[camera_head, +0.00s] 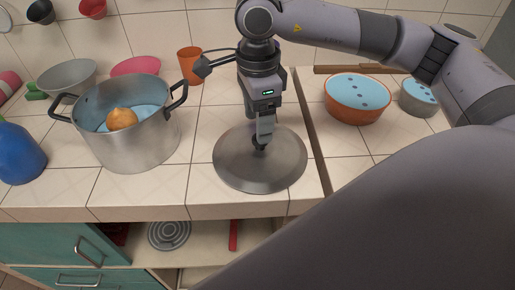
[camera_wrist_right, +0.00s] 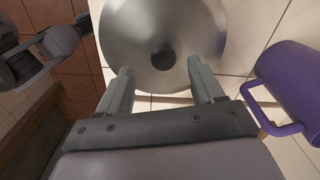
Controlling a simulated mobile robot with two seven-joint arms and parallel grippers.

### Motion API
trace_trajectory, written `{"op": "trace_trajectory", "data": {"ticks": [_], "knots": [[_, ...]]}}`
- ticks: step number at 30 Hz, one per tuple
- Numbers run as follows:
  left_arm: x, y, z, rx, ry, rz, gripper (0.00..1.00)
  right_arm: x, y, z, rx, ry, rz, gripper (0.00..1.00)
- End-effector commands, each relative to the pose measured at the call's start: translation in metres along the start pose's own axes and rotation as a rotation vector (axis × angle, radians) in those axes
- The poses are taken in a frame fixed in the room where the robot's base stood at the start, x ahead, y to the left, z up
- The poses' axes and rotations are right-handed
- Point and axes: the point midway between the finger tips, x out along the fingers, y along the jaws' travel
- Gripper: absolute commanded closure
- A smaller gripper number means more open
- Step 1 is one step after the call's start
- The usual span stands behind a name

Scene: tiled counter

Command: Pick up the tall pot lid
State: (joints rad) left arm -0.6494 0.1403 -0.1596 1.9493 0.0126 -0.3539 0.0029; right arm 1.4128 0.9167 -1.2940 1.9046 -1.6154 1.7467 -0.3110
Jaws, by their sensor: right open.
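The tall pot lid (camera_head: 230,165) is a round grey metal disc lying on the tiled counter, with a small dark knob at its centre. My right gripper (camera_head: 262,142) points down over the lid's middle, at the knob. In the right wrist view the lid (camera_wrist_right: 125,32) fills the top, and its dark knob (camera_wrist_right: 163,57) shows in line with the gap between the two spread fingers (camera_wrist_right: 160,72). The gripper is open, and I cannot tell whether the knob is between the fingertips. My left gripper is not in view.
A large metal pot (camera_head: 140,142) with a round orange-brown item (camera_head: 122,119) inside stands left of the lid. An orange cup (camera_head: 190,66) is behind. Bowls (camera_head: 355,112) stand right, past a brown strip (camera_head: 312,135). A purple mug (camera_wrist_right: 288,88) shows in the wrist view.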

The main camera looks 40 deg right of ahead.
Motion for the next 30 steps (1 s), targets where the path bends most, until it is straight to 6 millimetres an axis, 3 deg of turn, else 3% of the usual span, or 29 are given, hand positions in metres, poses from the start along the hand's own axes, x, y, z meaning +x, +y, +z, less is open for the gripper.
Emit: {"op": "trace_trajectory", "data": {"ticks": [9, 18, 20, 24, 25, 30], "knots": [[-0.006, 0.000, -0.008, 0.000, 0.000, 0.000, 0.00, 0.043, -0.004, -0.004, 0.001, -0.001, 0.003, 0.33], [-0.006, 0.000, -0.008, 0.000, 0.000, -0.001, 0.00, 0.050, -0.004, -0.004, -0.001, -0.003, 0.002, 0.33], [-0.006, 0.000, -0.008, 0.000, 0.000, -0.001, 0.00, 0.050, -0.004, -0.004, -0.001, -0.003, 0.002, 0.49], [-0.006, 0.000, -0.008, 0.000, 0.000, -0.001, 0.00, 0.050, -0.004, -0.003, -0.001, -0.003, 0.002, 0.95], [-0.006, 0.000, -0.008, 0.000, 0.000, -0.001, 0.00, 0.050, -0.004, -0.003, -0.001, -0.003, 0.002, 1.00], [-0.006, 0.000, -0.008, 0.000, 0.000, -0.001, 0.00, 0.049, -0.004, -0.003, -0.001, -0.003, 0.001, 1.00]]}}
